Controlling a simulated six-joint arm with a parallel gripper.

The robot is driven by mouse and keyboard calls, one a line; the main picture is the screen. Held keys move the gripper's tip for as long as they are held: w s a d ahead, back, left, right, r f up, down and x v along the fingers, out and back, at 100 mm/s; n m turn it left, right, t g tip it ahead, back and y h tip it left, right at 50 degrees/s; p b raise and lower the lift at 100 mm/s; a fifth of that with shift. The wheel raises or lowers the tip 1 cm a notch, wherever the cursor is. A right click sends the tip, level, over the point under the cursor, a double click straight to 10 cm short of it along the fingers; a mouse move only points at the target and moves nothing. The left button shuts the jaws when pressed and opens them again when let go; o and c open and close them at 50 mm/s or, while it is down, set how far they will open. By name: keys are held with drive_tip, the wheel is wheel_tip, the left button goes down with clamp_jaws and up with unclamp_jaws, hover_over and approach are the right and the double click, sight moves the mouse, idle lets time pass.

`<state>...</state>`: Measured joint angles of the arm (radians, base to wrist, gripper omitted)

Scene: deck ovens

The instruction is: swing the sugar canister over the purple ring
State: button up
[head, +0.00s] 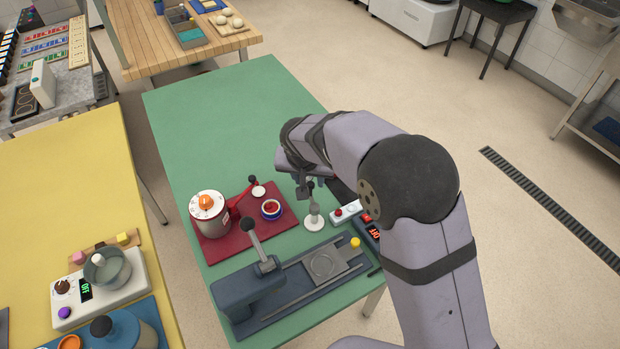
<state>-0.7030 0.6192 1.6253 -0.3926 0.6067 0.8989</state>
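A red and white canister (209,214) with an orange knob on top, which I take to be the sugar canister, stands upright at the left of a dark red board (240,238). A small white round piece with a purple-blue ring (271,209) and a red middle sits on the board's right part, apart from the canister. My gripper (304,193) hangs right of the ring, close to a white-based post (314,218). Its fingers are small and partly hidden, so their opening is unclear.
A blue-grey press (248,291) with a raised lever stands in front of the board. A white box with a red button (347,211) and a dark display unit lie to the right. The green table (220,120) is clear behind the board. A yellow table (70,190) stands left.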

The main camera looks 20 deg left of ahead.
sight(311, 184)
drive_tip(key=shift+p+x, duration=0.4)
drive_tip(key=shift+x, duration=1.15)
clamp_jaws()
